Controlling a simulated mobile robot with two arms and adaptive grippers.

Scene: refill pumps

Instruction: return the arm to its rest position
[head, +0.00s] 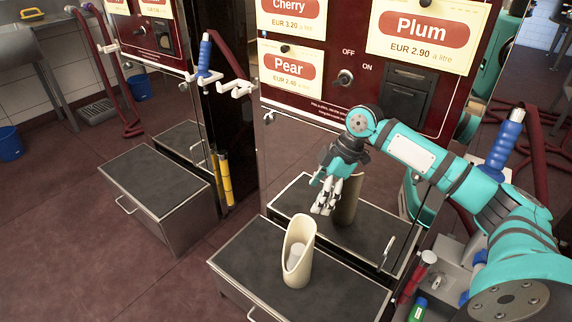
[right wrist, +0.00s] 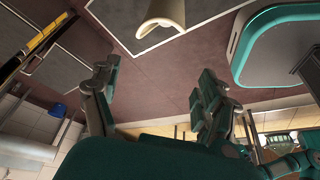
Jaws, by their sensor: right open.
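My right arm (head: 410,150) reaches in from the right in the head view, in front of the red pump panel. My right gripper (head: 322,207) is open and empty, above and behind the beige slant-cut holder (head: 299,262). In the right wrist view its two fingers (right wrist: 158,85) stand wide apart with nothing between them. The holder stands upright on the dark-topped drawer unit (head: 245,262), apart from the fingers, with something pale inside it. It also shows at the top of the right wrist view (right wrist: 165,14). My left gripper is not in view.
The pump panel has Plum (head: 421,30) and Pear (head: 290,67) signs and a switch (head: 345,78). Its shiny lower front mirrors the holder. A blue-handled nozzle (head: 504,142) hangs right, near my arm. A green bottle (head: 418,309) stands lower right. Open floor (head: 90,240) lies left.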

